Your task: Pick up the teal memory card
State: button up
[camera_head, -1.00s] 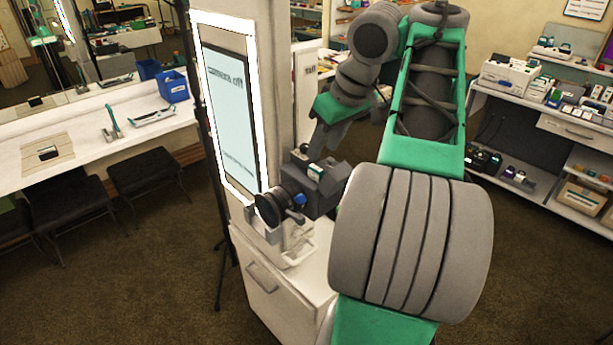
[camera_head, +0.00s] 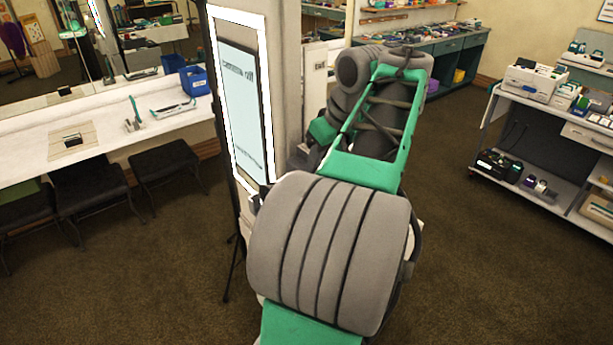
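I cannot make out the teal memory card in the camera_head view. My gripper is not in view; my own grey and green arm fills the centre and hides it, along with most of the white cabinet in front of the pillar. Whether the gripper is open, shut or holding something does not show.
A light-framed sign (camera_head: 245,110) stands beside the pillar. At left, a white counter (camera_head: 40,143) holds small items and a blue bin (camera_head: 194,80), with black stools (camera_head: 164,160) below. A loaded shelf unit (camera_head: 545,127) stands right. Brown carpet (camera_head: 490,270) is open between.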

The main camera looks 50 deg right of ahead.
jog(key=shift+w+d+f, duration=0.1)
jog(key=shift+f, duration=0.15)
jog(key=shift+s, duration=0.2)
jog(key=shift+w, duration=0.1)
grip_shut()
